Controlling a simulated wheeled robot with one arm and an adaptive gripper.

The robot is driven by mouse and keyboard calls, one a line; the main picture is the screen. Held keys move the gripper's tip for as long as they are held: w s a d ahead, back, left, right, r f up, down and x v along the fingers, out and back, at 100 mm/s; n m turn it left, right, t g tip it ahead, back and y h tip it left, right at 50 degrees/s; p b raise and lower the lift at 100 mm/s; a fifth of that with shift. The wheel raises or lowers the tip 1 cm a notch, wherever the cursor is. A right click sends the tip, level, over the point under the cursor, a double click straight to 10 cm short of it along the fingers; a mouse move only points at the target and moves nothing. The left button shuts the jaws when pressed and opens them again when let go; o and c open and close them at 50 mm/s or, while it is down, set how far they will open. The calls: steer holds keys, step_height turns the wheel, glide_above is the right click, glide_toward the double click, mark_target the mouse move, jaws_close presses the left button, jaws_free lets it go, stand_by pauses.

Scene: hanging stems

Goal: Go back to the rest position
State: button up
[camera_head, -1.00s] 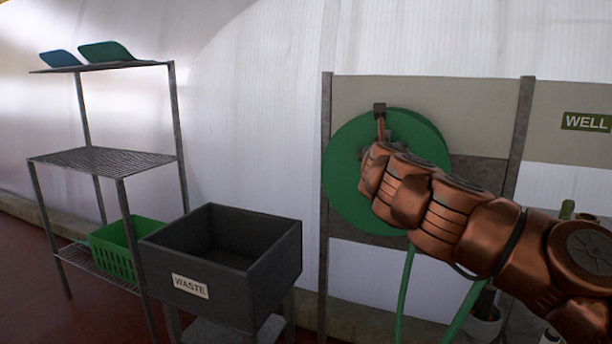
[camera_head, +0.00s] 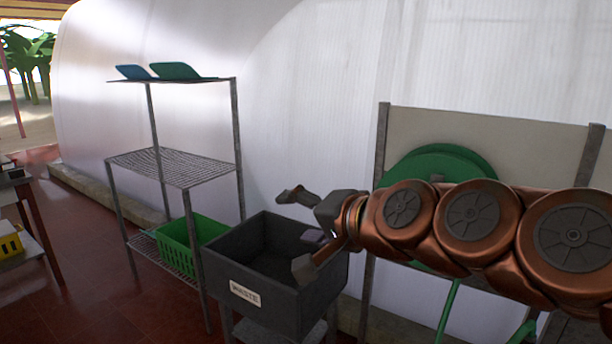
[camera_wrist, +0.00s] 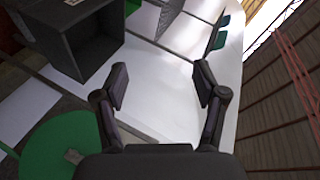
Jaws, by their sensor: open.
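My gripper (camera_head: 296,229) is at the end of my copper arm, which reaches in from the right in the head view. Its two dark fingers are spread apart, pointing left, in front of and above the right part of the black waste bin (camera_head: 248,318). In the wrist view my gripper (camera_wrist: 160,88) is open, with nothing between its fingers. The bin (camera_wrist: 95,62) shows there at the upper left, apart from the fingers. I cannot see into all of the bin.
A wire shelf rack (camera_head: 180,166) stands left of the bin, with a green crate (camera_head: 176,250) low down and blue and green trays (camera_head: 176,71) on top. A green hose reel (camera_head: 440,160) hangs behind my arm.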

steer(key=s+d+f+n+g+h+p, duration=0.55)
steer(key=s+d+f+g, duration=0.2)
steer(key=s+f, duration=0.5)
steer(key=s+d+f+g+h+p, duration=0.2)
steer(key=s+d+g+h+p, duration=0.1)
steer(key=s+d, duration=0.8)
steer(key=s+g+p, duration=0.1)
steer(key=s+g, duration=0.1)
steer(key=s, duration=0.1)
steer(key=shift+s+d+f+p, duration=0.25)
steer(key=shift+s+f+p, duration=0.05)
steer(key=shift+s+f, duration=0.1)
